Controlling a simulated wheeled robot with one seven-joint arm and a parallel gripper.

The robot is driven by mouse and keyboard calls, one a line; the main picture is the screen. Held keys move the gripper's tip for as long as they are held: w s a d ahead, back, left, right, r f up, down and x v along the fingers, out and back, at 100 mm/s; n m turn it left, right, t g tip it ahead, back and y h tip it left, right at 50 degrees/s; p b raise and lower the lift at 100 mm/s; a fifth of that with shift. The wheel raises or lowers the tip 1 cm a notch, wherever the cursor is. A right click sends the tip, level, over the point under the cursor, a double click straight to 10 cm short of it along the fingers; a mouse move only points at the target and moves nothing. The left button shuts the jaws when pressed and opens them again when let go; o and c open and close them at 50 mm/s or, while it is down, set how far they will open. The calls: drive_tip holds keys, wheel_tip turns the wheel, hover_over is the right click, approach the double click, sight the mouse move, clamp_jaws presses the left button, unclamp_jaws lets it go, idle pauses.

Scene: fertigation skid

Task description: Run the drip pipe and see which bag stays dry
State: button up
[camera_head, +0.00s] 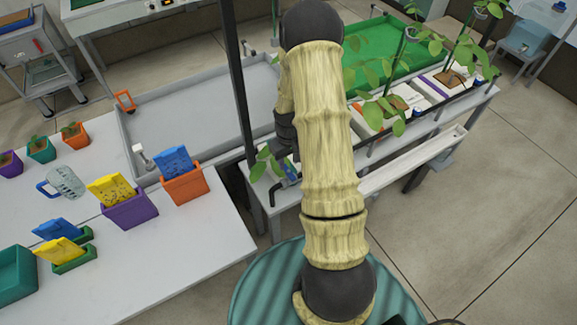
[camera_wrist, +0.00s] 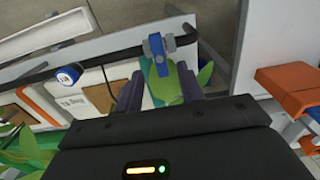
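The black drip pipe (camera_head: 455,97) runs along the front of the white grow bags (camera_head: 411,94), which hold leafy plants. In the wrist view the pipe (camera_wrist: 115,54) crosses the upper part. A blue and grey valve (camera_wrist: 157,44) sits on it; a blue part also shows beside my arm in the head view (camera_head: 291,170). My gripper (camera_wrist: 160,84) has its dark fingers apart, just short of the valve, with green leaves between and below them. A labelled white bag (camera_wrist: 92,97) lies left of the fingers. My arm hides the near bags and most of the gripper in the head view. Bag wetness cannot be told.
A white gutter (camera_head: 415,160) runs along the bench front. A dark post (camera_head: 237,85) stands close left of my arm. The left table holds potted seedlings, a jug (camera_head: 65,183) and coloured boxes. An orange object (camera_wrist: 298,88) is right of the gripper. Floor at right is clear.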

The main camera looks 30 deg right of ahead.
sight(289, 171)
drive_tip(key=shift+f+p, duration=0.45)
drive_tip(key=shift+f, duration=1.9)
drive_tip(key=shift+d, duration=0.1)
clamp_jaws()
